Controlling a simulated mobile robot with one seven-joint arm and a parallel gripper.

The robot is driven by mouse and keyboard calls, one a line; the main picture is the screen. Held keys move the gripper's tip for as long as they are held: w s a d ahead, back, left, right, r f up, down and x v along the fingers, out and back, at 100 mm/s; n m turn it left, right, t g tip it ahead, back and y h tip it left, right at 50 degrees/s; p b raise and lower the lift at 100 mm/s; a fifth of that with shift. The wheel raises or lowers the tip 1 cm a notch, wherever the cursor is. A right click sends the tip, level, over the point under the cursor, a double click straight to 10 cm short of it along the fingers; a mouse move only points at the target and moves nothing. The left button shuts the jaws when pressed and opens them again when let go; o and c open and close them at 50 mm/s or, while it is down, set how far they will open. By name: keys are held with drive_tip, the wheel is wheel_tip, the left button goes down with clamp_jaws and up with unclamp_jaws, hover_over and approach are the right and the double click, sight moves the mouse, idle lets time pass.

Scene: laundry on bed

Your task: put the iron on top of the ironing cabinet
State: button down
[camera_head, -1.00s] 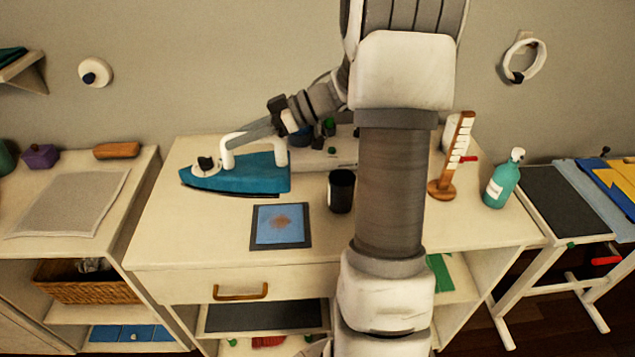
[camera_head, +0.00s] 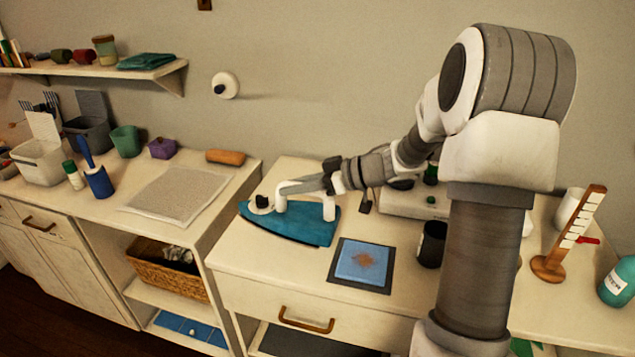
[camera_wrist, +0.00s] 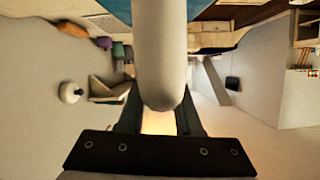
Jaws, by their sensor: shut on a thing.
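The iron (camera_head: 305,222) has a teal body and a white handle. In the head view it is at the left part of the cabinet top (camera_head: 240,262), its tip pointing left; I cannot tell whether its base touches the top. My gripper (camera_head: 312,184) is shut on the white handle from behind. In the wrist view the handle (camera_wrist: 160,50) runs between the fingers of my gripper (camera_wrist: 160,118), with a strip of teal body above it. The fingertips are partly hidden by the handle.
A blue pad with a brown stain (camera_head: 362,263) and a dark cup (camera_head: 431,244) are right of the iron. A wooden stand (camera_head: 573,235) is farther right. The left counter holds a grey mat (camera_head: 180,195), a blue holder (camera_head: 98,182) and bins. A wall shelf (camera_head: 100,70) hangs above.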

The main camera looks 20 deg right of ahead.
sight(292, 211)
drive_tip(key=shift+w+a+f, duration=0.2)
drive_tip(key=shift+w+a, duration=0.1)
drive_tip(key=shift+a, duration=0.2)
drive_tip(key=shift+f+b, duration=0.65)
drive_tip(key=shift+f, duration=1.35)
drive_tip(key=c, duration=0.6)
unclamp_jaws()
drive_tip(key=shift+f, duration=0.25)
drive_tip(key=shift+d+r, duration=0.1)
drive_tip(key=shift+r, duration=0.1)
drive_tip(key=p+v, duration=0.2)
drive_tip(key=v, duration=1)
